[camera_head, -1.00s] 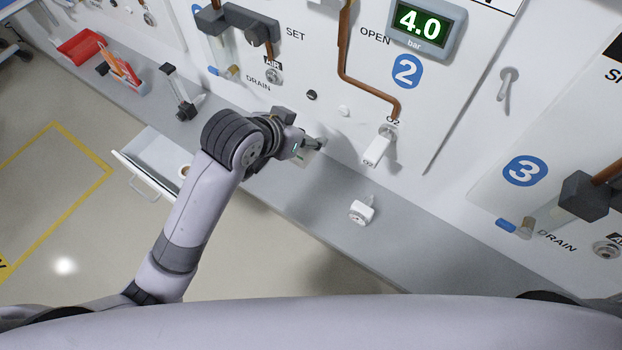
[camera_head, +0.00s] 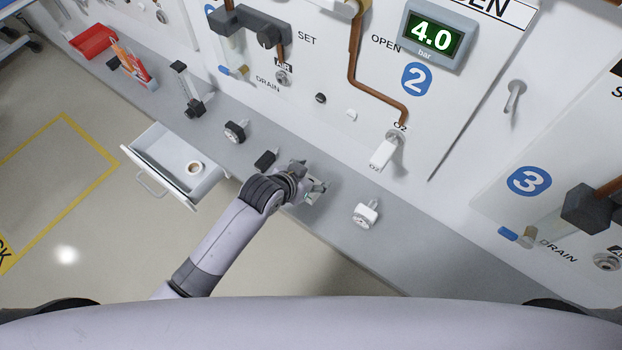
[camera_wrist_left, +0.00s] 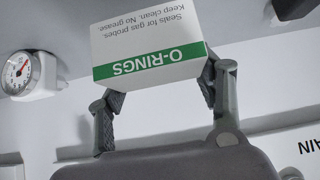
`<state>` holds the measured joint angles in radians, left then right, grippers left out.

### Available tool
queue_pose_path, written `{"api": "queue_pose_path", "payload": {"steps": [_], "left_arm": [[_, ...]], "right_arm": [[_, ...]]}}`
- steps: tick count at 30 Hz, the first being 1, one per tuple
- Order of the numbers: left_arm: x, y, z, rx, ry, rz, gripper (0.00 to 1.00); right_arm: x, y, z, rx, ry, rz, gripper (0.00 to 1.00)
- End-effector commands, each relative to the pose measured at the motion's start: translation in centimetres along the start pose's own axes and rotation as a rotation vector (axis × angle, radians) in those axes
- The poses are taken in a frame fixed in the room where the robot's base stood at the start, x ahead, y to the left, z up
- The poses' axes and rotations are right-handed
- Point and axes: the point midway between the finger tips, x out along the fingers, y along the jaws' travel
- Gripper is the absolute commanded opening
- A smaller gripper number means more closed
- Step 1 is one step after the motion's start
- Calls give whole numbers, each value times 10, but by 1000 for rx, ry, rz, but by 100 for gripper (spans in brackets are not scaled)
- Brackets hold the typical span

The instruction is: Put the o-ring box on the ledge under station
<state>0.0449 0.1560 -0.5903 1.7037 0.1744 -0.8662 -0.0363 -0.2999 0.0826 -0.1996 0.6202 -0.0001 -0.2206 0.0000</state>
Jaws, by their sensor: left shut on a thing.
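The o-ring box (camera_wrist_left: 150,48) is white with a green band reading O-RINGS, upside down in the left wrist view. My left gripper (camera_head: 316,191) is shut on it, with one finger at each side of the box. In the head view the gripper is over the grey ledge (camera_head: 415,260), below and left of the station 2 panel (camera_head: 455,95); the box is mostly hidden there by the gripper. I cannot tell whether the box touches the ledge. My right gripper is not in view.
A white gauge (camera_head: 366,214) stands on the ledge just right of the gripper. A black block (camera_head: 265,160) and a black round fitting (camera_head: 235,132) are to the left. An open drawer (camera_head: 213,184) holding a small roll (camera_head: 194,168) juts from the ledge.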

Motion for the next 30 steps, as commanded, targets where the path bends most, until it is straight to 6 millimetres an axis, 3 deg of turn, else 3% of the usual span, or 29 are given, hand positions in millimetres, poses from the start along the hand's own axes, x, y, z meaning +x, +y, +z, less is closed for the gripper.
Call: {"api": "queue_pose_path", "payload": {"steps": [6, 17, 18, 26, 30], "left_arm": [[18, 1, 18, -2, -2, 1, 33], [21, 0, 21, -1, -1, 1, 33], [21, 0, 21, -1, -1, 1, 63], [20, 0, 21, -1, -1, 0, 80], [20, 0, 21, -1, -1, 0, 81]], "right_arm": [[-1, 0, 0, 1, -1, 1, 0], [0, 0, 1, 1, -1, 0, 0], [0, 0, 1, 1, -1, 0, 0], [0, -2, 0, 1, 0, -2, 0], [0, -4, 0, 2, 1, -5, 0]]}}
